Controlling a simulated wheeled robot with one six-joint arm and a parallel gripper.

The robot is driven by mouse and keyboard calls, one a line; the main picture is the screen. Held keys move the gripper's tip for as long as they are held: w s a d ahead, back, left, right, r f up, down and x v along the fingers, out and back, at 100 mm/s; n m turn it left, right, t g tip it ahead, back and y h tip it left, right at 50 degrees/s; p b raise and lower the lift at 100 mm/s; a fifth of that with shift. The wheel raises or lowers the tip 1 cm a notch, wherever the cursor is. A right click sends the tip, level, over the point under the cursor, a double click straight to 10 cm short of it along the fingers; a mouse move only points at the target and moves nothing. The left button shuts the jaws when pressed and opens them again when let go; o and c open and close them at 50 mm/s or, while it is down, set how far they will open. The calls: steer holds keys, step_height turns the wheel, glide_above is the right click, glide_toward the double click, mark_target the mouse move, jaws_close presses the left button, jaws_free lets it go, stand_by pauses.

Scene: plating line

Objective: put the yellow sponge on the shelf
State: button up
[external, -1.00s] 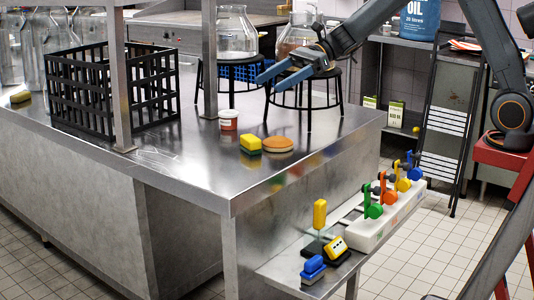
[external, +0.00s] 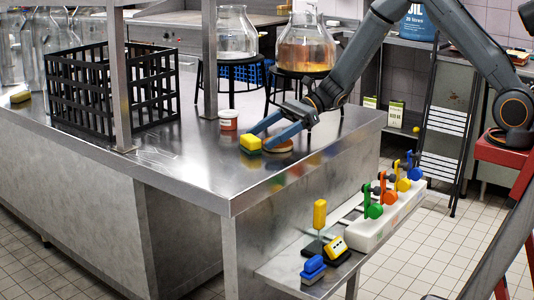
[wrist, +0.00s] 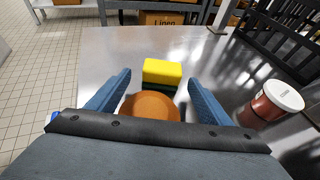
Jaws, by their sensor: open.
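The lower steel shelf (external: 290,280) is at the counter's front.
A white-lidded tub (external: 228,120) stands beside the sponge, to the right in the wrist view (wrist: 280,98). Stools with glass jars (external: 305,45) stand behind. A black crate (external: 110,90) is at left.

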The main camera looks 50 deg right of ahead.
mark_target(252, 142)
steer(key=shift+p+x, duration=0.7)
steer(key=shift+x, duration=1.6)
steer(key=shift+w+r, duration=0.15)
steer(key=c, duration=1.2)
